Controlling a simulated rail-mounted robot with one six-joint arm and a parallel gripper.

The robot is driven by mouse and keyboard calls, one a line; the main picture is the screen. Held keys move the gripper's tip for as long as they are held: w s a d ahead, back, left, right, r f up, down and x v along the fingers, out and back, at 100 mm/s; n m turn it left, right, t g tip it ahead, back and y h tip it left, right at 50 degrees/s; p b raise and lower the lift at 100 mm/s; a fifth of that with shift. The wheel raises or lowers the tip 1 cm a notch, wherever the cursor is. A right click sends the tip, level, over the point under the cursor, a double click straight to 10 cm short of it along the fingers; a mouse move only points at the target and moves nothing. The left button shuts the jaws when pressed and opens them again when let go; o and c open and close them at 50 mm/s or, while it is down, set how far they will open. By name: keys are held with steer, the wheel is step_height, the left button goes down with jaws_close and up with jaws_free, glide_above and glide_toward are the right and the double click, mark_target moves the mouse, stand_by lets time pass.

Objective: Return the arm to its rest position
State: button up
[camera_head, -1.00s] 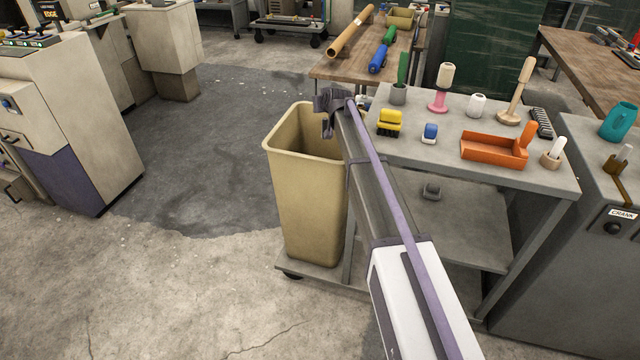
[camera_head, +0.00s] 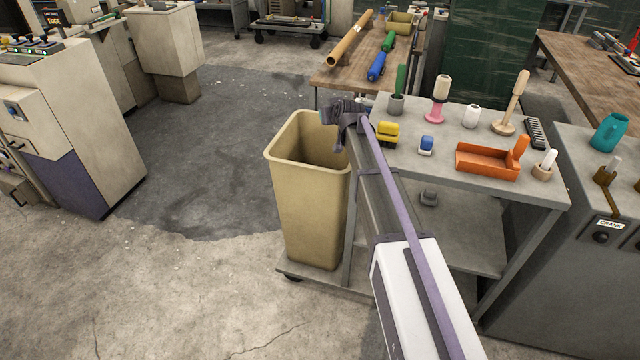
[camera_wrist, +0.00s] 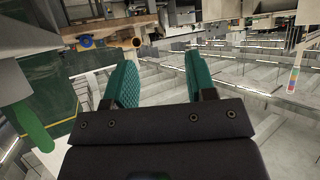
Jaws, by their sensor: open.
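My gripper (camera_head: 345,115) is seen from behind in the head view, at the end of my outstretched arm. It hangs in front of the trolley's left edge, near the rim of the tan bin (camera_head: 285,165). In the wrist view my gripper (camera_wrist: 158,82) shows two teal textured fingers set apart, with nothing between them. The fingertips are too small and dark to make out in the head view.
The grey trolley (camera_head: 470,195) beside my arm carries a yellow brush (camera_head: 388,132), a blue-and-white item (camera_head: 426,145), an orange tray (camera_head: 487,158) and several upright tools. A wooden bench (camera_head: 335,78) stands behind. Open floor (camera_head: 200,160) lies left of the bin.

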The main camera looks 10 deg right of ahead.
steer(key=shift+s, duration=0.15)
stand_by(0.3)
steer(key=s+r+g+p, duration=0.1)
steer(key=s+g+p, duration=0.4)
steer(key=s, duration=1.6)
steer(key=s+a+r+m+g+h+p, duration=0.1)
steer(key=s+g+p, duration=0.5)
steer(key=s, duration=1.5)
steer(key=shift+r+g+p, duration=0.3)
steer(key=shift+r+g, duration=0.15)
steer(key=shift+g, duration=0.15)
